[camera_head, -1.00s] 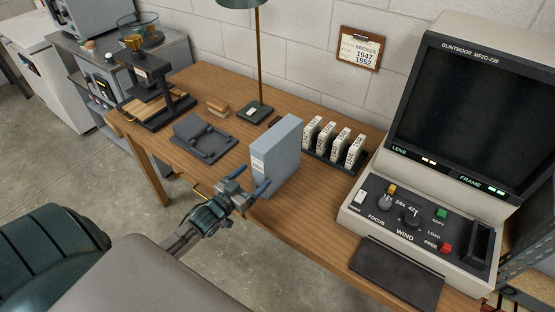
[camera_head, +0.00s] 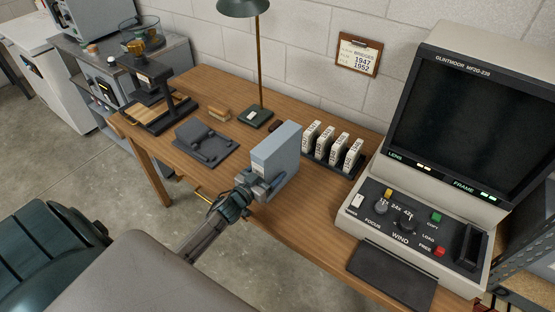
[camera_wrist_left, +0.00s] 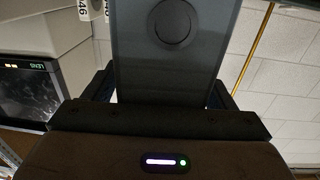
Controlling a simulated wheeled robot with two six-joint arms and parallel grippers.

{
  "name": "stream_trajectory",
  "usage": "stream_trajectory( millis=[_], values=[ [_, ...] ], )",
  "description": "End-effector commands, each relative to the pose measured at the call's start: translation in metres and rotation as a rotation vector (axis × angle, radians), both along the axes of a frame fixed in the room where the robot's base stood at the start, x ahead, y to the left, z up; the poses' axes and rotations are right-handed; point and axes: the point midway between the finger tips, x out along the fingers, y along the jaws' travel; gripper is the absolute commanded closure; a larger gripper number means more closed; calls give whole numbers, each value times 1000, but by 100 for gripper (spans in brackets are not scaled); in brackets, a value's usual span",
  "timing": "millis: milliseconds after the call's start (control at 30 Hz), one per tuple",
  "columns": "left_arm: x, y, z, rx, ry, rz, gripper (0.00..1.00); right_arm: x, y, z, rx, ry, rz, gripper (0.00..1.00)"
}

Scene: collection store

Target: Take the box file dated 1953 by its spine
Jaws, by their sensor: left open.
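A grey-blue box file (camera_head: 279,146) stands upright near the front edge of the wooden desk. Its date cannot be read here. My left gripper (camera_head: 266,180) is at the near spine end of the file, its fingers open. In the left wrist view the spine (camera_wrist_left: 165,75) with its round finger hole fills the middle. The left gripper's fingers (camera_wrist_left: 160,97) lie on both sides of the spine, and I cannot tell whether they touch it. My right gripper is not in view.
Several small white boxes (camera_head: 331,145) stand in a dark rack behind the file. A microfilm reader (camera_head: 425,180) is at right, a green lamp (camera_head: 256,118) behind, a dark grey cradle (camera_head: 204,146) at left. A wall card (camera_head: 359,54) reads 1947 and 1952.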

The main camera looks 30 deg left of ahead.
Motion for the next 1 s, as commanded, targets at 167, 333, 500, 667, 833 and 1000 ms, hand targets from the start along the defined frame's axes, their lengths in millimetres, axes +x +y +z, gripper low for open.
stream_trajectory(
  millis=[167,333,500,667,833,1000],
  values=[
    [0,0,-1,0,0,0,22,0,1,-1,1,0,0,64],
    [0,0,-1,0,0,0,49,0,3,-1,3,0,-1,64],
    [0,0,-1,1,0,0,83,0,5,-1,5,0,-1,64],
    [0,0,1,1,-3,-1,87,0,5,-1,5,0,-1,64],
    [0,0,3,1,-3,-1,87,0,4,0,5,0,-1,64],
    [0,0,14,1,-4,-2,87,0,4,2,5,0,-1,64]
  ],
)
